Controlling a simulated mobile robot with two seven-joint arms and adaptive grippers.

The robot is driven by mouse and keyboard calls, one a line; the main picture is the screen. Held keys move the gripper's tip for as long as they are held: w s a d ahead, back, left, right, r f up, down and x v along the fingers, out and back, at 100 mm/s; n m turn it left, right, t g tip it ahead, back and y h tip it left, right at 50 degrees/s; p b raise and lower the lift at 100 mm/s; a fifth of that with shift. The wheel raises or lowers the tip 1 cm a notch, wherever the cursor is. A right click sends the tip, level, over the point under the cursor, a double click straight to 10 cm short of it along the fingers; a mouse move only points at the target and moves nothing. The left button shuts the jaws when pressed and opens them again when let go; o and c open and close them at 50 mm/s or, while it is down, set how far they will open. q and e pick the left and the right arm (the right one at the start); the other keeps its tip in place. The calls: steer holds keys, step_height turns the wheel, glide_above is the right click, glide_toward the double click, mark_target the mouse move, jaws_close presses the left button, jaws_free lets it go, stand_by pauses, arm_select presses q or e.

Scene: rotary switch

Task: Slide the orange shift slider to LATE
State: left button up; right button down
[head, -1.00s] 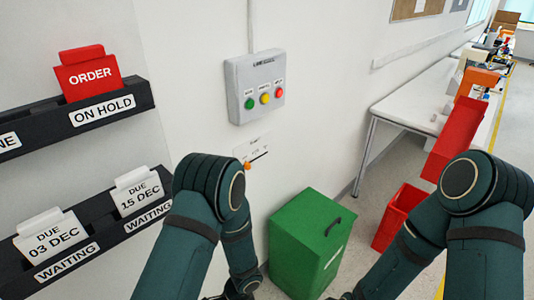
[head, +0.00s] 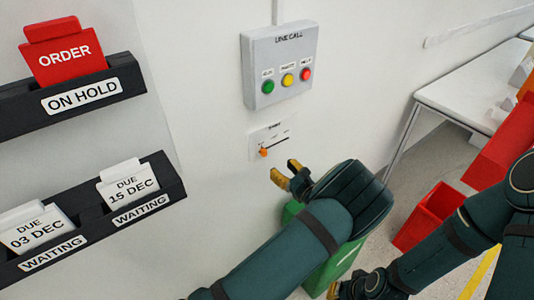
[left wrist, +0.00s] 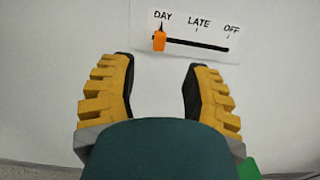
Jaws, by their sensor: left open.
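The orange shift slider (head: 263,152) is on a small white wall plate (head: 283,138) below the button box. In the left wrist view the slider (left wrist: 159,41) sits at the left end of its black slot, under DAY. LATE is printed mid-slot and OFF at the right end. My left gripper (head: 286,171) is open and empty, just below and right of the slider in the head view. In the left wrist view its yellow fingers (left wrist: 160,75) are spread below the plate, apart from the slider. My right gripper (head: 335,290) shows only partly at the bottom edge.
A grey button box (head: 280,50) with green, yellow and red buttons hangs above the plate. Card racks (head: 90,215) are on the wall to the left. A green bin (head: 335,268) stands below, partly behind my left arm. A white table (head: 470,95) is at right.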

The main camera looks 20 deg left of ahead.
mark_target(266, 153)
arm_select(q)
steer(key=x, duration=0.9)
steer(key=shift+w+a+b, duration=0.2)
steer(key=shift+w+b, duration=0.05)
steer(key=shift+b, duration=0.1)
jaws_close()
